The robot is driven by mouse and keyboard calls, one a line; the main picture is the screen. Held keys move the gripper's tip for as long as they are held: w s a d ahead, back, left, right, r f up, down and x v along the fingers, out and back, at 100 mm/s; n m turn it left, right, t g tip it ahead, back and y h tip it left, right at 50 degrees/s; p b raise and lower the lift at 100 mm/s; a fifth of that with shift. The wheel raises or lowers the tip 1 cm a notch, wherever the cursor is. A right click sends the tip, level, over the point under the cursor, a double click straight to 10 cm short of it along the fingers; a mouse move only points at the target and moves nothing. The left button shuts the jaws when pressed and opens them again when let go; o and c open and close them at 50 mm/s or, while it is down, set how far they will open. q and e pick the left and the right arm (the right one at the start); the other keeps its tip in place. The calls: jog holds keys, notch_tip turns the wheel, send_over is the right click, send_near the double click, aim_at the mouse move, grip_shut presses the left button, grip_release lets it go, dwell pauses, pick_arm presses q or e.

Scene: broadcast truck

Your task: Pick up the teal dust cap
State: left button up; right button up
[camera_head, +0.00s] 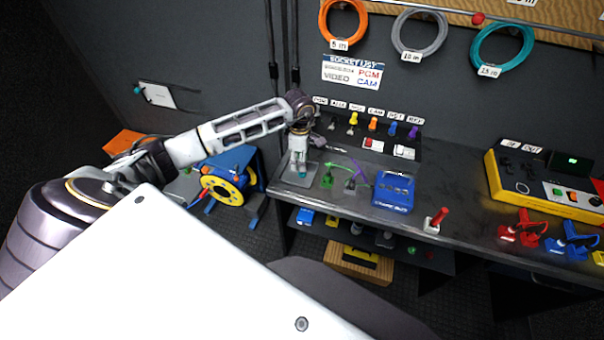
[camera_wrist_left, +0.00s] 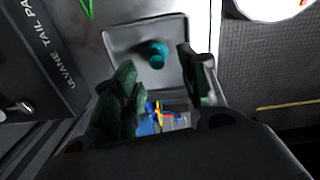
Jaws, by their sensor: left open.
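The teal dust cap (camera_wrist_left: 157,54) sits on a shallow grey tray (camera_wrist_left: 120,39) in the left wrist view. In the head view a small teal spot of the cap (camera_head: 301,175) shows at the tips of my left gripper, over the tray (camera_head: 288,180) at the bench's left end. My left gripper (camera_head: 299,166) points down and is open. In the wrist view its dark fingers (camera_wrist_left: 157,70) lie to either side of the cap, with gaps. I cannot tell whether the fingertips are down at the cap's height. My right gripper is not in view.
Right of the tray are green and purple cables (camera_head: 328,175) and a blue box (camera_head: 393,190). A row of coloured connectors (camera_head: 372,124) stands behind. A blue reel with a yellow disc (camera_head: 222,188) is to the left, below the bench. A red-handled piece (camera_head: 437,220) stands near the front edge.

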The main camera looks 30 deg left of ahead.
pick_arm(q)
jog(key=shift+w+d+f+p, duration=0.15)
jog(key=shift+f+p, duration=0.35)
jog(key=shift+f, duration=2.05)
jog(key=c, duration=0.9)
